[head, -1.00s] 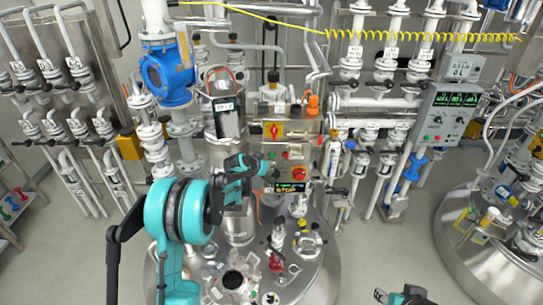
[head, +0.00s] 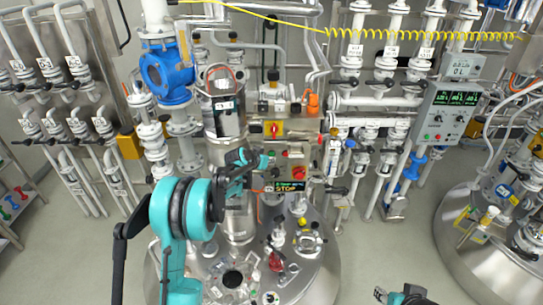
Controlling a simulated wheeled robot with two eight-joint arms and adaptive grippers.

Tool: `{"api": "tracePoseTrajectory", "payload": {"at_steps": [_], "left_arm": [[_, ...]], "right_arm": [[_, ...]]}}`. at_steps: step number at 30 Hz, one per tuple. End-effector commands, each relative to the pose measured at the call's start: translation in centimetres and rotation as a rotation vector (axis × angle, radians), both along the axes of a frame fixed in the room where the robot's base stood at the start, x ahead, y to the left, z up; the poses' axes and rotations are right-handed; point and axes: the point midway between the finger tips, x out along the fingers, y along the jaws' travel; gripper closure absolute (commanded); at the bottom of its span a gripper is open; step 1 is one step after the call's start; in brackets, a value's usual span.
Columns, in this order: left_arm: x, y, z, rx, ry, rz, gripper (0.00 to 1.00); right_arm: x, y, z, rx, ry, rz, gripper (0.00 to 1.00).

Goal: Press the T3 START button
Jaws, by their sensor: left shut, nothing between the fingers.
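A small control panel (head: 290,148) stands behind the central steel vessel. It carries a red push button on yellow (head: 299,173), smaller buttons whose labels I cannot read, and a dark display (head: 288,187) showing STOP in yellow. My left gripper (head: 267,161) is shut and empty, with its tip at the panel's left edge, beside the small buttons. It hides part of that edge, and I cannot tell whether it touches a button. The START button cannot be clearly made out. My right gripper (head: 381,294) shows only partly at the bottom edge, away from the panel.
A red switch on yellow (head: 274,129) sits above the panel. Glassware and fittings crowd the central vessel lid (head: 315,270). Another control box (head: 447,113) with a green-lit display hangs at the right. The floor (head: 385,250) between the two vessels is clear.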

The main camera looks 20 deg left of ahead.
Motion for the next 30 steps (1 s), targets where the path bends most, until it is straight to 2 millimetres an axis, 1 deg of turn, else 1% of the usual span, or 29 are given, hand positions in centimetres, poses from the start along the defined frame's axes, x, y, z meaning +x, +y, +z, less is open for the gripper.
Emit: {"api": "tracePoseTrajectory", "payload": {"at_steps": [20,30], "left_arm": [[0.0,0.0,0.0,0.0,0.0,0.0,1.0],[0.81,0.24,-0.02,0.0,0.0,0.0,1.0]], "right_arm": [[0.0,0.0,0.0,0.0,0.0,0.0,0.6],[0.0,0.0,-0.41,0.0,0.0,0.0,0.6]]}}
